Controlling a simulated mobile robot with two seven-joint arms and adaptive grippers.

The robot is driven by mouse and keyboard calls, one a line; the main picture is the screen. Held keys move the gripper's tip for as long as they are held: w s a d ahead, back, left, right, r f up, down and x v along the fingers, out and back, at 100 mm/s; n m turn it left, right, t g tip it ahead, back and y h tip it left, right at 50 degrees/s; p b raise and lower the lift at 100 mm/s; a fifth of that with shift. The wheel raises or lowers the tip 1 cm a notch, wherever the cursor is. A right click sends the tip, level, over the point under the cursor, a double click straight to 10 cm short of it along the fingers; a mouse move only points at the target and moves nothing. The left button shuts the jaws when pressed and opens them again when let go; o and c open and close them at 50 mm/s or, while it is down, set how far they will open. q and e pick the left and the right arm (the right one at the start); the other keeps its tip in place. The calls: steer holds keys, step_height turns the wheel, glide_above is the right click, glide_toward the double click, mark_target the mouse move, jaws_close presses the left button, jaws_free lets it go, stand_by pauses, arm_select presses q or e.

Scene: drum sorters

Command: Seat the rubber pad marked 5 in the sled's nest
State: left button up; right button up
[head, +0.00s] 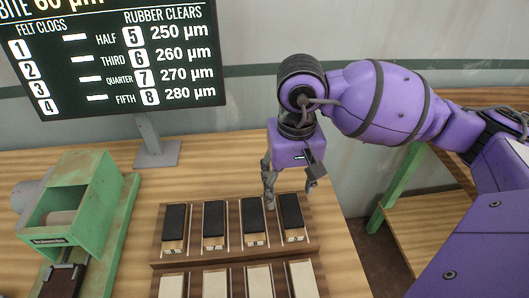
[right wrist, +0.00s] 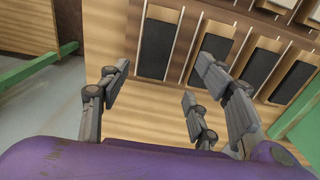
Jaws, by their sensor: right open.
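Several black-topped rubber pads stand in the back row of a wooden rack, the leftmost (head: 174,222) through the rightmost (head: 291,212). Their marks are too small to read, so I cannot tell which is 5. My right gripper (head: 290,188) is open and empty, pointing down near the right end of that row. In the right wrist view the gripper (right wrist: 160,80) has its fingers spread near the end pad (right wrist: 155,48), apart from it as far as I can see. A dark sled (head: 63,281) sits at the foot of the green machine; its nest is not clear. My left gripper is out of view.
Pale felt pads (head: 215,284) fill the rack's front row. The green machine (head: 88,195) stands at the left. A black sign (head: 115,60) on a stand lists 5 as 250 µm. Bare table lies between machine and rack.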

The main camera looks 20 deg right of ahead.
mark_target(291, 210)
steer(key=shift+s+f, duration=0.2)
steer(key=shift+f, duration=0.3)
steer(key=shift+s+f, duration=0.15)
steer(key=shift+f, duration=0.35)
steer(key=f, duration=0.3)
steer(key=f+p, duration=0.1)
steer(key=shift+s+d+f, duration=0.2)
steer(key=shift+s+d, duration=0.05)
steer(key=shift+d, duration=0.05)
steer(key=shift+f, duration=0.3)
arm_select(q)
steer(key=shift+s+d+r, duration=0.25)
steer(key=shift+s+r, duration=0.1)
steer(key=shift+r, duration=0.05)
arm_select(e)
steer(key=shift+c, duration=0.5)
steer(key=shift+w, duration=0.1)
steer(key=c, duration=1.2)
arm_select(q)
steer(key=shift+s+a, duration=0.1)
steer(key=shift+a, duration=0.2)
arm_select(e)
steer(key=shift+r, duration=0.2)
